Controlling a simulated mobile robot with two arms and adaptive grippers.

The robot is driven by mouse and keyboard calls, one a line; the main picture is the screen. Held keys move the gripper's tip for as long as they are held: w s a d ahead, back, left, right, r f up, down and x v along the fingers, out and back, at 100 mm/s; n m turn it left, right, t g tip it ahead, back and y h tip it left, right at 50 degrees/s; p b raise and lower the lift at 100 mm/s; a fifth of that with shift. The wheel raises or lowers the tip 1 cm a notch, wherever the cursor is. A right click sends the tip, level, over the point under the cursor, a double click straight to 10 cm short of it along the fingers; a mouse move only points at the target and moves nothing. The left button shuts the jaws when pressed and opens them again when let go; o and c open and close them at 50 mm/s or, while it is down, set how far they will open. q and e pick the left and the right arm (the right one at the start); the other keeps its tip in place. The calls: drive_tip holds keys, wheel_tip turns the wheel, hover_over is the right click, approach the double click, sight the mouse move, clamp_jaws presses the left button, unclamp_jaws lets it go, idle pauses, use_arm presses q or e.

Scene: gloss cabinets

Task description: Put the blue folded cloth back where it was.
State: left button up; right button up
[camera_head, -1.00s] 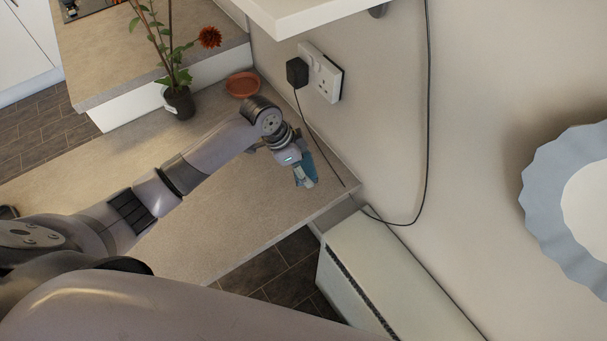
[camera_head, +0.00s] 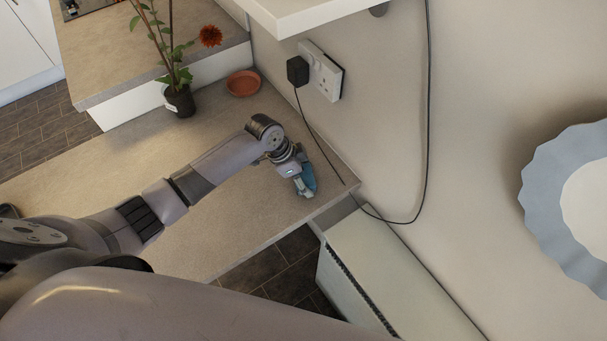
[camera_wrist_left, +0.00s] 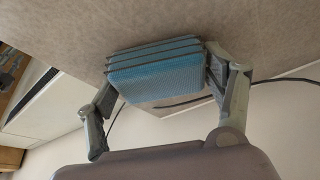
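The blue folded cloth (camera_head: 308,181) is at my left gripper, low over the beige counter near its right end; I cannot tell whether it rests on the counter. In the left wrist view the cloth (camera_wrist_left: 155,77) shows as a stack of light blue layers with darker edges. My left gripper (camera_wrist_left: 162,76) has one finger at each end of it and appears shut on it. In the head view my left gripper (camera_head: 303,182) partly hides the cloth. My right gripper is not in view.
A terracotta saucer (camera_head: 243,83) and a potted plant with a red flower (camera_head: 180,101) stand farther back on the counter (camera_head: 225,215). A black plug (camera_head: 297,71) and its cable hang by the wall. A white heater (camera_head: 385,275) stands beyond the counter's right end.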

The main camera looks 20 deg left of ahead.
use_arm(q)
drive_tip(key=shift+o, duration=1.3)
drive_tip(key=shift+r, duration=0.15)
drive_tip(key=v, duration=1.2)
drive_tip(key=shift+b, duration=0.3)
drive_tip(key=shift+d, duration=0.1)
